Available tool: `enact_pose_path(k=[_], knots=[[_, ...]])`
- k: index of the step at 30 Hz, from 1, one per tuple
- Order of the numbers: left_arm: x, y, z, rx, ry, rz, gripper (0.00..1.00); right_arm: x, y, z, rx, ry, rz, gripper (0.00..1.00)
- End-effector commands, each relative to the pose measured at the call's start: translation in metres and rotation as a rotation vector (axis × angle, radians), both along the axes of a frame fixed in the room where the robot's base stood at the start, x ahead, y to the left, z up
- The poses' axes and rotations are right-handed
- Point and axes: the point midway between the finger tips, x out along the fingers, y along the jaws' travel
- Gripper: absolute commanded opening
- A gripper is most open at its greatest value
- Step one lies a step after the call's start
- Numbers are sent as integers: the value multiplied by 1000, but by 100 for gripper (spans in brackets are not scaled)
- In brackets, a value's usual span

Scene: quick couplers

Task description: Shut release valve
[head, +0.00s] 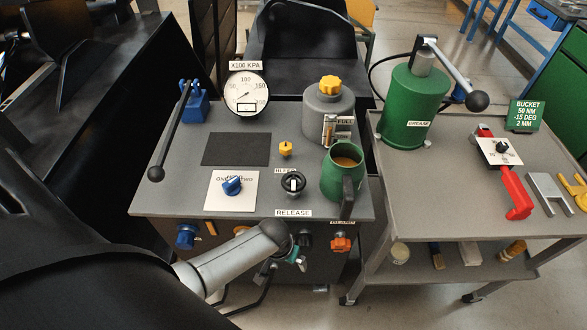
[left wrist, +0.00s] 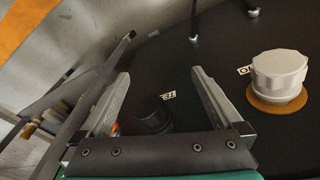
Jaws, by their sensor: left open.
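A black round knob with a white bar (head: 293,184) stands on the grey cart top, just behind the RELEASE label (head: 293,212). My left arm comes in from the left and ends low at the cart's front panel, in front of that label. My left gripper (left wrist: 160,75) is open and empty in the left wrist view. A black knob (left wrist: 152,115) on a dark panel shows between its fingers, beside a small white label (left wrist: 168,95); the fingers appear apart from it. I cannot tell which knob this is. In the head view the fingertips are mostly hidden. My right gripper is not in view.
A green mug (head: 342,174) stands right of the black knob. A yellow knob (head: 285,148), a blue selector (head: 232,186) and a gauge (head: 246,93) are nearby. Blue (head: 186,236) and orange (head: 341,243) knobs stick out from the front panel. A second cart stands right.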

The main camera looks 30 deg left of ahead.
Motion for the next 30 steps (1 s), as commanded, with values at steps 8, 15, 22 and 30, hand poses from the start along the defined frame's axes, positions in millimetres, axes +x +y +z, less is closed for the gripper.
enact_pose_path(k=[8, 15, 22, 30], knots=[[58, -20, 134, -60, 8, 47, 100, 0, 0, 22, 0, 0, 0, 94], [92, -3, 208, -57, 64, 177, 100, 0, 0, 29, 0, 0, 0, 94], [123, 37, 279, -31, 127, 401, 100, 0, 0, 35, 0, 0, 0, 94], [133, 64, 328, -12, 173, 574, 100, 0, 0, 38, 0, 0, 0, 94]])
